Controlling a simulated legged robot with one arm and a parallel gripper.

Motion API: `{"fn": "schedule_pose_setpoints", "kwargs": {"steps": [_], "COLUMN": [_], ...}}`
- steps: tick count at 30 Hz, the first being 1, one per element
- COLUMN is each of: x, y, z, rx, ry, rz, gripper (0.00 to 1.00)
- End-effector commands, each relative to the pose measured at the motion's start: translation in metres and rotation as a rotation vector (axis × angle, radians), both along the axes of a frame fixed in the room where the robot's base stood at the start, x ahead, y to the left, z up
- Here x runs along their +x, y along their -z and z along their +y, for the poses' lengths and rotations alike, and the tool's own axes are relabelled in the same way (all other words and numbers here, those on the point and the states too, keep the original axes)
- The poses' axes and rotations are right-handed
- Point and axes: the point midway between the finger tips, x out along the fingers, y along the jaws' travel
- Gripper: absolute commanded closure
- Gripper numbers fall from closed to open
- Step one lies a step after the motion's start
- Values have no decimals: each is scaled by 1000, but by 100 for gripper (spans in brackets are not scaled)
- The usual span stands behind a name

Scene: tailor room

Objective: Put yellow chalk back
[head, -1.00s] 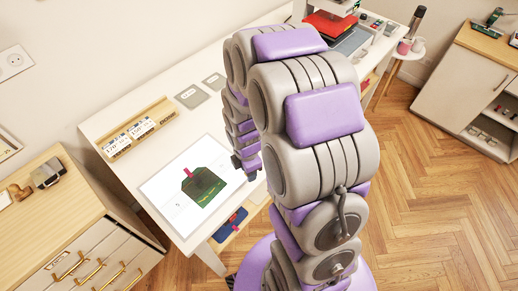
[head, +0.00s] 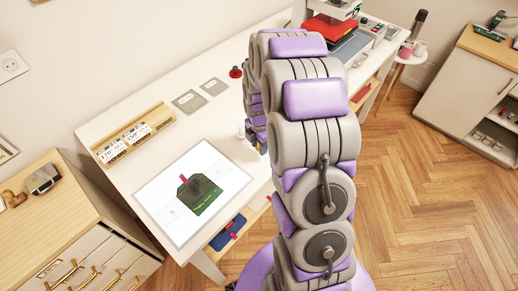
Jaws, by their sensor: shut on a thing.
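My gripper (head: 262,148) shows only in part at the left edge of my arm, over the right part of the white table. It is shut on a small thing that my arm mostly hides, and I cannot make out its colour. I cannot clearly pick out the yellow chalk anywhere. A wooden holder (head: 166,115) with white labels lies at the back left of the table, apart from my gripper.
The white table (head: 215,122) bears a light board (head: 218,165) with a dark green piece (head: 205,195). Two grey squares (head: 215,87) and a red-topped item (head: 236,72) lie behind. A red press (head: 328,30) stands at the far end. Wood floor (head: 430,200) is open at right.

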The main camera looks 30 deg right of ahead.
Motion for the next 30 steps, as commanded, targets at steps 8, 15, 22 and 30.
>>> {"fn": "schedule_pose_setpoints", "kwargs": {"steps": [8,15,22,30], "x": [11,10,10,11], "y": [2,37,37,37], "z": [-3,-5,-7,-5], "rx": [-4,-1,0,-2], "ry": [0,-1,-1,-1], "rz": [4,8,4,4], "gripper": [92,92,92,48]}}
